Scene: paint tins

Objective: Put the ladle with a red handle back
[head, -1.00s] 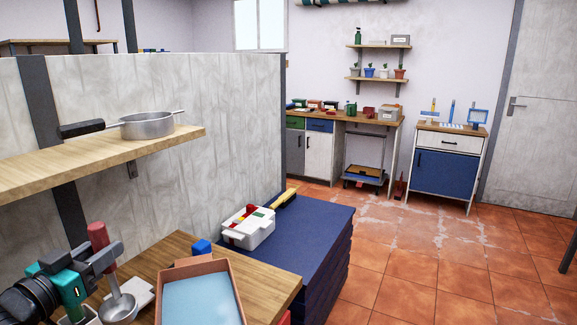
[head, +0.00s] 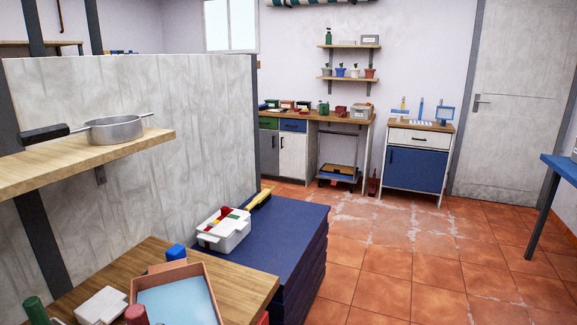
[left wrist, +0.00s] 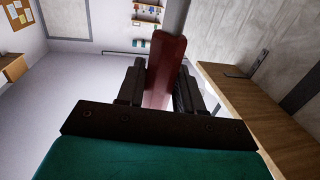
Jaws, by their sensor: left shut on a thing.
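The ladle's red handle (left wrist: 168,58) stands between the two dark fingers of my left gripper (left wrist: 159,78) in the left wrist view. The gripper is shut on it. A grey shaft runs on from the handle to the top edge of that view; the ladle's bowl is not seen. In the head view a red rounded end (head: 136,315) shows at the bottom edge; I cannot tell whether it is this handle. My left gripper is out of the head view. My right gripper is in neither view.
A wooden worktop (head: 240,285) holds a tray with a light blue inside (head: 180,305), a blue block (head: 176,252), a white item (head: 101,305) and a green cylinder (head: 36,311). A shelf (head: 85,160) with a pan (head: 114,130) is above. Tiled floor (head: 400,260) is clear at right.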

